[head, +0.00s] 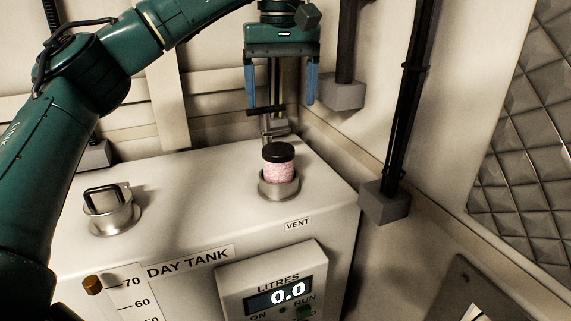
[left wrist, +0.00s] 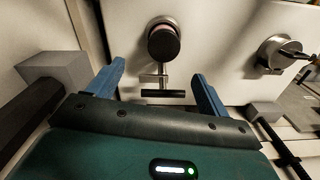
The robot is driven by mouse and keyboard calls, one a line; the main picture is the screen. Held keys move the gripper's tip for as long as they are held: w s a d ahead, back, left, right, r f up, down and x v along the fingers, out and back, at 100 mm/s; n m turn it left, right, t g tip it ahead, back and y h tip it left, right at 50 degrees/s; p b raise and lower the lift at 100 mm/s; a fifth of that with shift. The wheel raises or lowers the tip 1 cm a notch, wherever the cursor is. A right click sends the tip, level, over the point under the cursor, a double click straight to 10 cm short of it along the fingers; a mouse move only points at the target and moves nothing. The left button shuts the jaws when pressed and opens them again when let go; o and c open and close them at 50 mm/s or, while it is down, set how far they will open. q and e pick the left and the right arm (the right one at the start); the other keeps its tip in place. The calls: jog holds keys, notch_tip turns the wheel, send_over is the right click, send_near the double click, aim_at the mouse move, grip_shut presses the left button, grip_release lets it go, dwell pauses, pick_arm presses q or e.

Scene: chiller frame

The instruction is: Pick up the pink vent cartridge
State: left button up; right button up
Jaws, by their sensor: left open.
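The pink vent cartridge (head: 279,171) stands upright in a metal socket (head: 279,187) on top of the day tank, next to the VENT label. It has a black cap, and its body is speckled pink. My left gripper (head: 280,104) is open and empty, with blue fingers pointing down, above and behind the cartridge in the head view. In the left wrist view the cartridge (left wrist: 163,42) shows beyond and between the open fingers (left wrist: 160,84), apart from them. My right gripper is not in view.
The white day tank (head: 200,205) carries a capped filler neck (head: 112,212) with a black handle at left. A metal post with a dark crossbar (head: 267,111) stands just behind the cartridge. Dark pipes with grey blocks (head: 384,203) run along the wall at right. The tank top between the fittings is clear.

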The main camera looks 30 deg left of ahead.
aim_at(278, 148)
pick_arm(q)
jog(key=f, duration=0.6)
jog(key=shift+s+f+b, duration=0.2)
jog(key=shift+f+b, duration=0.05)
jog(key=shift+b, duration=0.15)
jog(key=f, duration=0.4)
jog(key=shift+s+a+p, duration=0.2)
jog(key=shift+a+p, duration=0.05)
jog(key=shift+p, duration=0.15)
jog(key=shift+f, duration=0.6)
jog(key=shift+c, duration=0.5)
jog(key=c, duration=1)
